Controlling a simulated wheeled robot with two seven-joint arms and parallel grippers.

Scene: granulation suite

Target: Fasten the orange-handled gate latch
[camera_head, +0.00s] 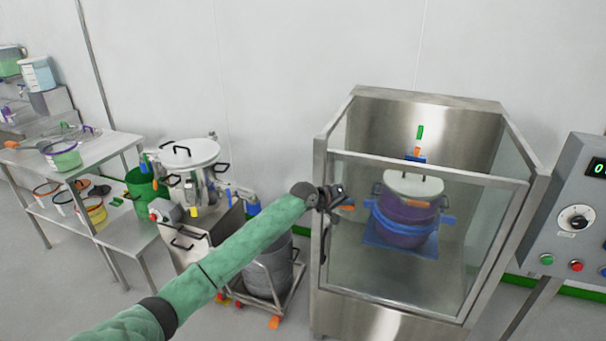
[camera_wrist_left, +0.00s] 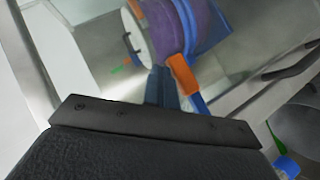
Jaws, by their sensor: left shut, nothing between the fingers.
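The orange latch handle (camera_head: 347,208) shows at the left edge of the clear, metal-framed gate of a steel booth (camera_head: 430,170). In the left wrist view the orange handle (camera_wrist_left: 183,75) sits on a blue bar, just right of my fingertips. My left gripper (camera_head: 337,197) is at the gate's left edge, beside the handle; its fingers (camera_wrist_left: 160,85) are shut and empty. I cannot tell whether they touch the handle. The gate looks in line with the booth front. The latch's catch is not clear. My right gripper is not in view.
A purple drum (camera_head: 403,222) with a white lid and blue band stands inside the booth. A control panel (camera_head: 578,215) stands at the right. Left of the booth are a grey drum (camera_head: 270,272) on a wheeled frame, a lidded steel vessel (camera_head: 190,155) and a shelf table (camera_head: 85,160).

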